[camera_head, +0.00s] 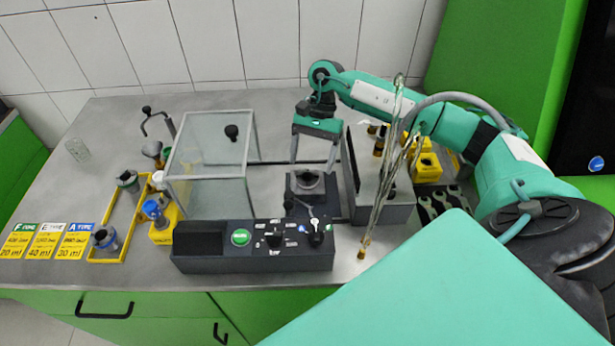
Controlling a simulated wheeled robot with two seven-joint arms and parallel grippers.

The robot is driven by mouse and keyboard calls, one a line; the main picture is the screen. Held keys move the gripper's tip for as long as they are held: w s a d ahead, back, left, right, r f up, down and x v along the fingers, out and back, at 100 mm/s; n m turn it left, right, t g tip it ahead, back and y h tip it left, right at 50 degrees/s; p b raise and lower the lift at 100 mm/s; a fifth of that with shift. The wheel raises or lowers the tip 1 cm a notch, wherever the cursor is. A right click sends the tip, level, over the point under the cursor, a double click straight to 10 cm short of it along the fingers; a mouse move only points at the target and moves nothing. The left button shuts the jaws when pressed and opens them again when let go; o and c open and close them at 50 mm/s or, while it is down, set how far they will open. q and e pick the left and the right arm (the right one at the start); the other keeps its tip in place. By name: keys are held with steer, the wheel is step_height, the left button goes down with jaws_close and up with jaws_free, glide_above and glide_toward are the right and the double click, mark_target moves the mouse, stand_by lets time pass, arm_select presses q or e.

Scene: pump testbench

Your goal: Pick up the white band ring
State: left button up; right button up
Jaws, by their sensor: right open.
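A small part with a white band (158,180) stands among the fittings at the left, beside the clear box; it is small and partly hidden, so I cannot tell for sure that it is the white band ring. My right gripper (314,163) is in the middle of the bench, pointing down. Its two fingers are spread apart with nothing visible between them. It is over or just behind a dark square fixture (305,200) with a round opening, well to the right of the white-banded part. My left gripper is not in view.
A clear box (207,147) stands between the left fittings and my right gripper. A yellow tray (117,260) and a blue-topped fitting (152,209) are at the left. A control panel (255,262) lies in front. A grey rack (389,213) is close on the right.

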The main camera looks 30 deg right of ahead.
mark_target(307, 183)
steer(key=shift+p+x, duration=0.45)
steer(key=shift+x, duration=1.05)
steer(key=shift+w, duration=0.1)
steer(key=shift+c, duration=0.2)
steer(key=c, duration=1.1)
steer(key=shift+r, duration=0.15)
